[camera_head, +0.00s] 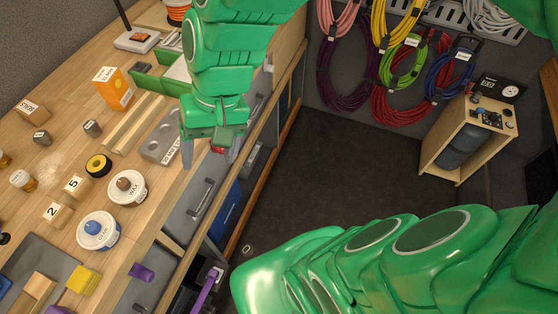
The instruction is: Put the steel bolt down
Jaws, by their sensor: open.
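My gripper (210,160) is open, pointing down at the bench's front edge, beside a grey block with round recesses (165,138). Its two grey fingers stand apart, and a small red thing shows between or behind them. I cannot make out a steel bolt for certain. A small grey metal piece (92,128) stands on the bench, and another dark grey one (42,137) is farther left; neither is clear enough to name. The gripper's body hides part of the bench edge and the drawers behind it.
The wooden bench (135,185) holds white tubs (98,231), numbered wooden blocks (75,185), a tape roll (98,165) and an orange box (113,88). Coiled cords (402,60) hang at the back. A wooden cabinet (468,138) stands right. Open dark floor (320,165) lies between.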

